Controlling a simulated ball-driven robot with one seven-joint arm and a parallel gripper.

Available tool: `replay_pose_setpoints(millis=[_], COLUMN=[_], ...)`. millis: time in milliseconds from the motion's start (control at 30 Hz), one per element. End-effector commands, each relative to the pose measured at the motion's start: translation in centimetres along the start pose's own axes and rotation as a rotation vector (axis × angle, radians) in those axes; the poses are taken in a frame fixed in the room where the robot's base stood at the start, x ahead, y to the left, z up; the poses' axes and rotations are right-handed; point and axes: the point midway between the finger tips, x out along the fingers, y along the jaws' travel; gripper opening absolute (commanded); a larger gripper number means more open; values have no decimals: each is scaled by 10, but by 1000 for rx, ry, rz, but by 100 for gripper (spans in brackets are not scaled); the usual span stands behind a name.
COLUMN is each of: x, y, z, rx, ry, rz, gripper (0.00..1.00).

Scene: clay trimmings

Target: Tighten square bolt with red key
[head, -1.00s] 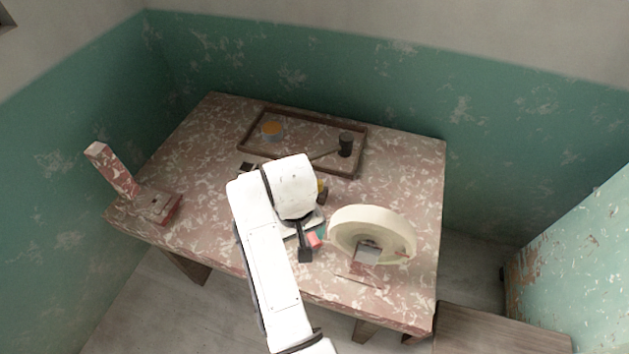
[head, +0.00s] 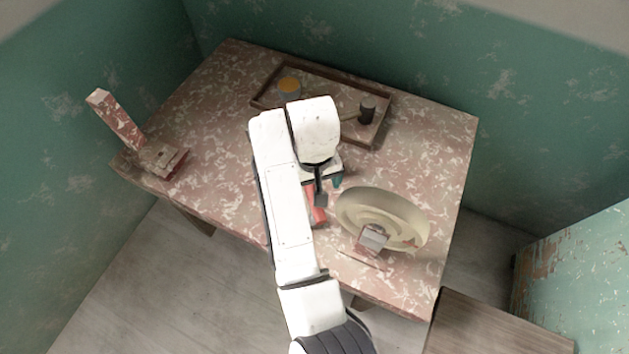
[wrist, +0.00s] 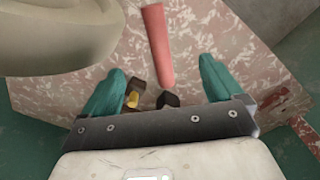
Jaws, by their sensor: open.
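A red rod-like handle (wrist: 157,45), likely the red key, lies over the table between my fingers in the wrist view. A black piece (wrist: 168,100) shows at its near end. In the head view the red handle (head: 318,208) shows just below my gripper, partly hidden by the arm. My gripper (wrist: 161,66) is open, with a teal finger on each side of the handle and gaps between. One teal finger (head: 338,181) shows in the head view. I cannot make out a square bolt for sure.
A dark block with yellow (wrist: 133,96) lies near the left finger. A tray (head: 325,75) holds an orange-topped bowl (head: 289,85) and dark mallet (head: 367,108). A red post (head: 118,120) stands left.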

Motion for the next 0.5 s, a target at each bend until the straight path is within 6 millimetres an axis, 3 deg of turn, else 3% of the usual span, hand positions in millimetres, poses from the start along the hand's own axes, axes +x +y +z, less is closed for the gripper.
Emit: replay_pose_setpoints(millis=[33, 500], x=[12, 65], y=[-1, 0], z=[0, 0], rx=[-1, 0], ry=[1, -1], rz=[0, 0], gripper=[94, 94])
